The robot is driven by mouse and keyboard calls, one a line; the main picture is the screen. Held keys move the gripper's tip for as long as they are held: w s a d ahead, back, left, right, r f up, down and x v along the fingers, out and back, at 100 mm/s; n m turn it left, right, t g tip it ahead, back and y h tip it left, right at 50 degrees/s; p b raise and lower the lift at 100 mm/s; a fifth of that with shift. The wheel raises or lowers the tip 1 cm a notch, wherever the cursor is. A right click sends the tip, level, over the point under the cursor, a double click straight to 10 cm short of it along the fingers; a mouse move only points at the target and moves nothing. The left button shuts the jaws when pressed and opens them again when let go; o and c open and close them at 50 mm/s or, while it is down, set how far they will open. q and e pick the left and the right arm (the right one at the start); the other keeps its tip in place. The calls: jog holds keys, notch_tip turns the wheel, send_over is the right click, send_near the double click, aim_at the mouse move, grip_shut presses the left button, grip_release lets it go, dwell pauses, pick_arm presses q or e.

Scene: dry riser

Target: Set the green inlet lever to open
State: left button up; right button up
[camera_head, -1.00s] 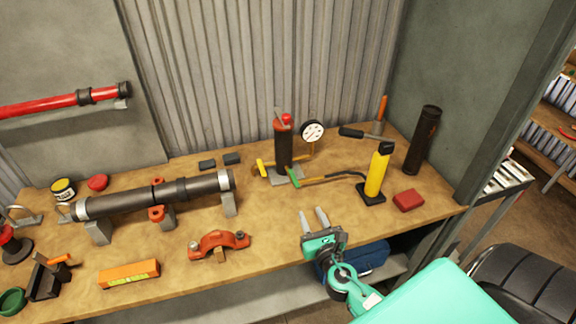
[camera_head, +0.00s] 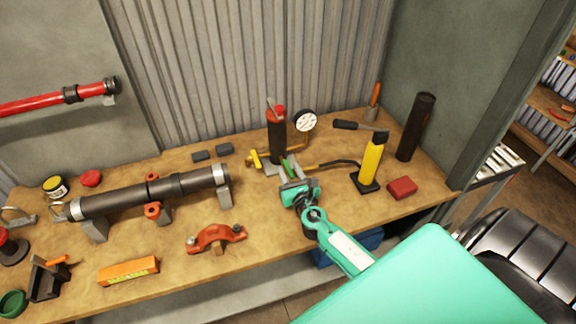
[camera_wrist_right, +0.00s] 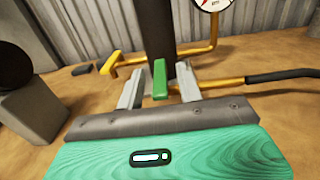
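The green inlet lever (camera_head: 289,168) is a short green handle at the foot of the dark, red-topped pump cylinder (camera_head: 276,140). In the right wrist view the green lever (camera_wrist_right: 160,80) stands between the two grey fingers. My right gripper (camera_head: 288,172) is open, its fingers on either side of the lever with a visible gap to each. It also shows in the right wrist view (camera_wrist_right: 158,88). A yellow lever (camera_head: 254,159) sits on the brass pipe left of the cylinder. My left gripper is not in view.
A round gauge (camera_head: 305,121) stands on a brass pipe behind the cylinder. A black hose (camera_head: 340,163) runs right towards a yellow bottle jack (camera_head: 371,163). A red block (camera_head: 402,188) and an orange clamp (camera_head: 216,238) lie on the bench.

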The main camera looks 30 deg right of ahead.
jog(key=shift+x, duration=1.15)
grip_shut()
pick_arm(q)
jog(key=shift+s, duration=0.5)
pick_arm(e)
jog(key=shift+f, duration=0.1)
